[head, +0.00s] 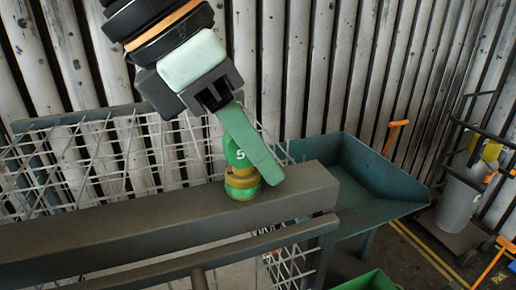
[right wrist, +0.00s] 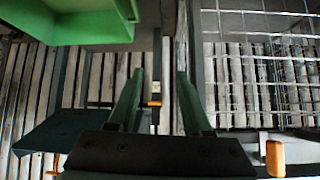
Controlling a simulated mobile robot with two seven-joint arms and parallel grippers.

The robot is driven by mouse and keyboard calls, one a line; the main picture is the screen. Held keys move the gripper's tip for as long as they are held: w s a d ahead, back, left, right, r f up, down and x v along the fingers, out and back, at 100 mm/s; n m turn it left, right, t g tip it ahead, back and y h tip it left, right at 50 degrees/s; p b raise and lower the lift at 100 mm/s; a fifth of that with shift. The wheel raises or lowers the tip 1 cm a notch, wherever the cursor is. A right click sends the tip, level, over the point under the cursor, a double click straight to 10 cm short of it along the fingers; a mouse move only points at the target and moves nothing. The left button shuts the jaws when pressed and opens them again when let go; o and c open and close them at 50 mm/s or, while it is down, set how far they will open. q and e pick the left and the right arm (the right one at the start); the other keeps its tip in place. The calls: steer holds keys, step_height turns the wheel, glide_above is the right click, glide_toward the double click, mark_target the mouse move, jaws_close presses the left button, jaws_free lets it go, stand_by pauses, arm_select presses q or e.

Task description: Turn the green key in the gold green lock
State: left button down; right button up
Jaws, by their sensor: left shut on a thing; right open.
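The gold and green lock (head: 242,186) stands upright on a dark metal beam. The green key (head: 235,152), marked with a pale "5", sits at the top of the lock. My left gripper (head: 262,165) reaches down from above with its long green fingers shut on the key. The near finger covers the right part of the key and lock, so the exact contact is hidden. My right gripper (right wrist: 157,78) is open and empty in the right wrist view, with its two green fingers apart. It is not seen in the head view.
The dark beam (head: 120,235) crosses the front. A white wire mesh (head: 100,155) lies behind it. A teal tray (head: 372,180) stands at the right, with a green bin (head: 368,282) below. A trolley with a grey cylinder (head: 458,200) is at the far right.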

stand_by(0.4)
arm_select(q)
steer(key=m+p, duration=0.1)
steer(key=m+g+p, duration=0.1)
steer(key=m, duration=0.1)
steer(key=shift+s+r+g, duration=0.1)
steer(key=shift+s+g, duration=0.1)
steer(key=shift+g, duration=0.1)
steer(key=shift+s+m+g+p, duration=0.1)
steer(key=shift+m+g+p, duration=0.3)
steer(key=shift+m+p, duration=0.45)
